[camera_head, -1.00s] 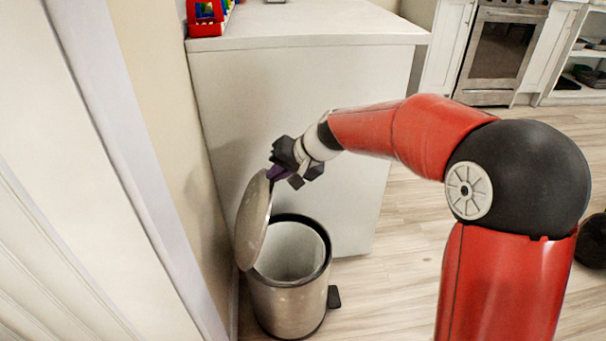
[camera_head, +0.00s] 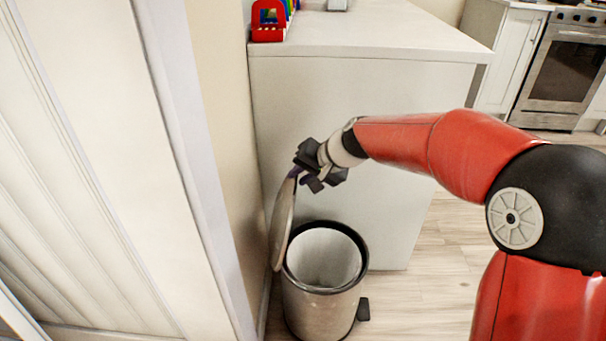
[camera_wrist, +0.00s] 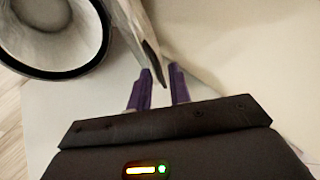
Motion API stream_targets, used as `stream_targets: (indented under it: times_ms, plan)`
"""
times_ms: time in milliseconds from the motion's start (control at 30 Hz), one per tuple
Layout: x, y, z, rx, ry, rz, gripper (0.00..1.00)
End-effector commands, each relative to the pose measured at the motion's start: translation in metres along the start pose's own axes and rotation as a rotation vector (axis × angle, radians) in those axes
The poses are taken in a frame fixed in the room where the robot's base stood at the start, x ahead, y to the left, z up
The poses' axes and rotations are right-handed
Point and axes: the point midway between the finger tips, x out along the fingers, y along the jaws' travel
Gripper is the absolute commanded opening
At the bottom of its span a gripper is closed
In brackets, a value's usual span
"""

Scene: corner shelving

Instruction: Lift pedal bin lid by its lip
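The pedal bin (camera_head: 322,305) is a round metal bin with a black rim and a pale liner, standing on the floor. Its lid (camera_head: 283,225) is raised and stands steeply, nearly edge-on, on the left of the bin's opening. My gripper (camera_head: 296,174) is at the lid's top edge. In the wrist view, the lid (camera_wrist: 140,32) reaches down to the purple fingers of my gripper (camera_wrist: 160,70). Its lip lies between the fingertips, close to the left one. The fingers stand apart, with a gap visible beside the lip. The bin's opening (camera_wrist: 45,28) shows at the upper left.
A white cabinet (camera_head: 340,95) stands behind the bin. A beige wall (camera_head: 222,130) and white door frame (camera_head: 180,150) are close on the left. A black pedal (camera_head: 363,310) sticks out right of the bin. Open wooden floor (camera_head: 430,260) lies to the right.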

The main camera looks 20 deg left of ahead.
Motion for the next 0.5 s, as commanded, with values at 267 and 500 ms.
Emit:
stream_targets:
  times_ms: [267, 500]
  plan:
    - [-0.001, 0.001, -0.001, 0.000, 0.002, 0.001, 0.26]
    - [-0.023, 0.001, -0.001, 0.000, 0.006, 0.001, 0.26]
